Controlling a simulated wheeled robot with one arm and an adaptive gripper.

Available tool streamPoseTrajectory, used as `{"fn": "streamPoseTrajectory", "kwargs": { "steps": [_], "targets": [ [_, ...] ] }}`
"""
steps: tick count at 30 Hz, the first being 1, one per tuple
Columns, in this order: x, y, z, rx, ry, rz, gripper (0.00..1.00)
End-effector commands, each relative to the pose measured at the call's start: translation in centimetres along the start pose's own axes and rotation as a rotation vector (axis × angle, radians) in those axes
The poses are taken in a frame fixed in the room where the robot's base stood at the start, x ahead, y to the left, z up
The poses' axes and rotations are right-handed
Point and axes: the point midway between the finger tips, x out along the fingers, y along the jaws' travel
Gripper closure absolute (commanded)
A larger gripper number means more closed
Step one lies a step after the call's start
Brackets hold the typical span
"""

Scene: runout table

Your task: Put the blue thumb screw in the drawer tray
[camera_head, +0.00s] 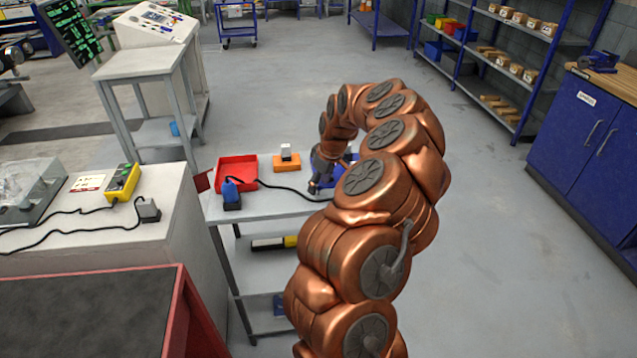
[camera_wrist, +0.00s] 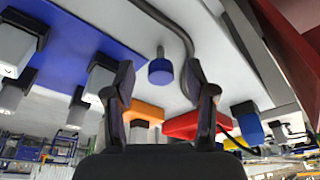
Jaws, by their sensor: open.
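The blue thumb screw (camera_wrist: 160,72) shows in the wrist view, on the pale tabletop beside the blue panel. It lies beyond and between my open fingertips, apart from both. My gripper (camera_wrist: 160,88) is open and empty; in the head view my gripper (camera_head: 314,188) is low over the grey table. The thumb screw is not visible in the head view, where my arm covers part of that table. A shallow red open tray (camera_head: 238,165) sits at the table's back left, and its red side (camera_wrist: 184,124) shows in the wrist view. I cannot tell whether it is the drawer tray.
An orange block (camera_head: 286,166) with a pale piece stands beside the red tray. A blue-topped dark block (camera_head: 231,194) is at the table's left. A black cable (camera_head: 285,189) crosses the top. Several grey-and-black pieces stand along the blue panel (camera_wrist: 75,42).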

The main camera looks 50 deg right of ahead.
Motion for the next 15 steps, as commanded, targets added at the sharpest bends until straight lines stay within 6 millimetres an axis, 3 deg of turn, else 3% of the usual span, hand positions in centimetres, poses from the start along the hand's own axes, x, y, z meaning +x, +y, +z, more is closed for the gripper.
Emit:
{"fn": "streamPoseTrajectory", "kwargs": {
  "steps": [10, 15],
  "targets": [
    [0.89, -0.05, -0.04, 0.0, 0.002, 0.0, 0.46],
    [0.89, -0.06, -0.03, 0.0, 0.001, 0.0, 0.63]
  ]
}}
